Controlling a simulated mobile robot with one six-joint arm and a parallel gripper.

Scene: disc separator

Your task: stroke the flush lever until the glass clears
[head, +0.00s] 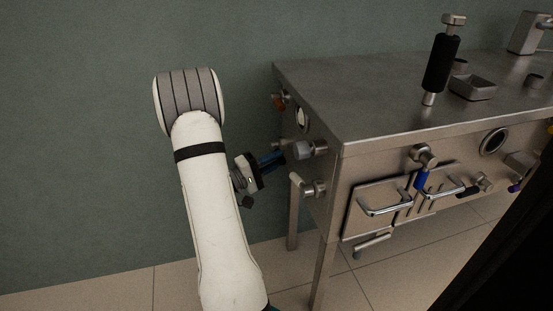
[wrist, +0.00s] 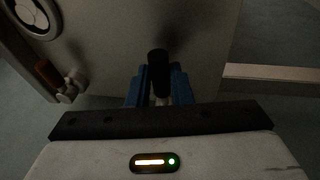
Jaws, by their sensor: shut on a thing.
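My gripper (head: 274,159) is at the left end face of the steel machine (head: 400,100). In the wrist view its blue fingers (wrist: 158,84) are shut on a lever with a black cylindrical grip (wrist: 158,60); the grip stands up between them. In the head view this lever is not clearly visible. A round sight glass (head: 301,119) with a metal rim sits on the same end face, above my gripper. It also shows at the top left of the wrist view (wrist: 34,14), cut by the edge; how clear it is I cannot tell.
An orange-handled fitting (head: 279,103) is near the glass. A grey knob (head: 305,149) and a metal elbow handle (head: 303,186) stick out close to my gripper. The front face carries another round glass (head: 494,141) and a blue-gripped lever (head: 422,178). Left of the machine is open floor.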

